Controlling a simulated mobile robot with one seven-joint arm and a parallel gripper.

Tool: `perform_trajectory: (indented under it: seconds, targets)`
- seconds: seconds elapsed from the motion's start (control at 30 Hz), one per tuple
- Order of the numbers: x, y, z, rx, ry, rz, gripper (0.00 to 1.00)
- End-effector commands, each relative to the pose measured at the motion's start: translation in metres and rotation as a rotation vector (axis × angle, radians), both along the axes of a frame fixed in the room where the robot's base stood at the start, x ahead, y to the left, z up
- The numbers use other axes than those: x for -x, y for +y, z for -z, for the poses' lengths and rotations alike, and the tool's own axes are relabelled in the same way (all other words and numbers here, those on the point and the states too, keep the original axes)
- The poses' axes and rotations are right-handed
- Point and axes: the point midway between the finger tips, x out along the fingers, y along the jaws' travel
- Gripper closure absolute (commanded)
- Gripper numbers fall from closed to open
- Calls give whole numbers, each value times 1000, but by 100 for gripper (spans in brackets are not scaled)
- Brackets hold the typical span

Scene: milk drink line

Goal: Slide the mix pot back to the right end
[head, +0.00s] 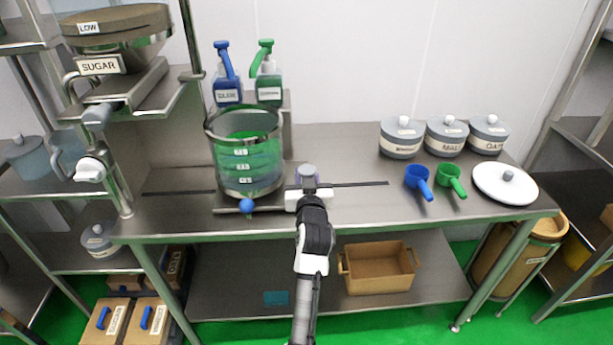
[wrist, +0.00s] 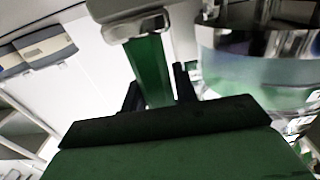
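The mix pot (head: 245,160) is a clear round vessel with green-tinted contents and labels on its wall. It stands upright left of the middle of the steel table, on a low base with a blue knob (head: 246,205) at the front. The pot also shows large at the right of the wrist view (wrist: 260,65). My gripper (head: 307,175) is just right of the pot, above the tabletop. In the wrist view its two dark fingers (wrist: 157,92) stand apart. A green strip shows between them; I cannot tell what it is. Contact with the pot cannot be made out.
A dark slot (head: 350,184) runs right along the table (head: 350,213). Blue (head: 420,182) and green scoops (head: 452,180), lidded jars (head: 401,139) and a white lid (head: 505,184) stand farther right. Blue (head: 227,88) and green dispensers (head: 268,85) stand behind the pot.

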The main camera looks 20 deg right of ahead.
Motion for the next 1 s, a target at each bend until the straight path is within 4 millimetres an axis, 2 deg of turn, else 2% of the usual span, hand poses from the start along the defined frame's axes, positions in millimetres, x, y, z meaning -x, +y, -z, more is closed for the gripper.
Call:
perform_trajectory:
  seconds: [0.03,0.2,0.43,0.57,0.77,1.0]
  targets:
    - [0,0,0,0,0,0,78]
    - [0,0,0,0,0,0,100]
    - [1,-1,0,0,0,1,100]
    - [3,-11,2,0,0,3,100]
    - [16,-52,4,0,-3,13,100]
    - [37,-121,5,2,-6,14,100]
